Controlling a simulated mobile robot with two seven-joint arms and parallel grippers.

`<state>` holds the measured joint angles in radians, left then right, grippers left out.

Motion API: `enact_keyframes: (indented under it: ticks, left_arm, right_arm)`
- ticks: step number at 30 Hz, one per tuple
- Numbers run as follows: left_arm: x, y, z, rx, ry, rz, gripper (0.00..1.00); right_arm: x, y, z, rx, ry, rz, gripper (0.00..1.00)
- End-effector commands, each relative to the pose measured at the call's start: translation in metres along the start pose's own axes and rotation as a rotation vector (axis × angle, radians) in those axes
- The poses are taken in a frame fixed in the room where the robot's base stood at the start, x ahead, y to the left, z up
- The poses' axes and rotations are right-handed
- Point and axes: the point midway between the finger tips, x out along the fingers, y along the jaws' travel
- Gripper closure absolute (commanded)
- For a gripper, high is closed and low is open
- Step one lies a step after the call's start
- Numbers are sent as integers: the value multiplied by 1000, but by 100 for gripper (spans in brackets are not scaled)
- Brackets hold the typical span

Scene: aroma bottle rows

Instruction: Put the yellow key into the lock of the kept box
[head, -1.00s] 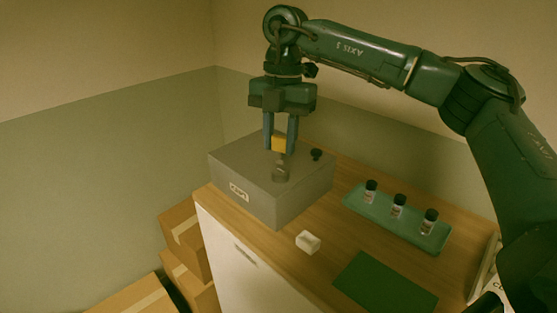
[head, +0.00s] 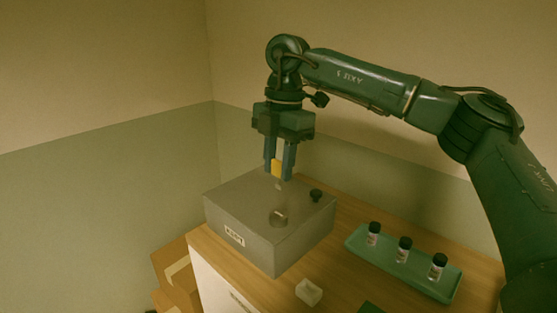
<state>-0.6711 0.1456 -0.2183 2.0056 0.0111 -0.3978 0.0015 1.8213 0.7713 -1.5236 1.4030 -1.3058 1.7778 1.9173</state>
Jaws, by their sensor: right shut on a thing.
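The grey kept box (head: 300,245) stands on the wooden cabinet top with a label (head: 235,236) on its front. My left gripper is not in view.
A green tray (head: 385,258) with three dark-capped bottles is to the right. A small white block (head: 308,291) lies in front of the box. Cardboard boxes (head: 172,270) are at lower left.

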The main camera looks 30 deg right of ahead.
Motion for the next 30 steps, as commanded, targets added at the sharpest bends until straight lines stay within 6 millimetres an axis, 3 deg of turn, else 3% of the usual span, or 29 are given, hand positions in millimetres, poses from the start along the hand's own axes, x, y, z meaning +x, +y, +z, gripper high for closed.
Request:
enact_keyframes:
  ticks: [15,30]
  left_arm:
    - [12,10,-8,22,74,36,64]
    - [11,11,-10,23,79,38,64]
  right_arm:
    - [47,0,6,0,1,0,93]
    - [49,0,6,0,0,1,93]
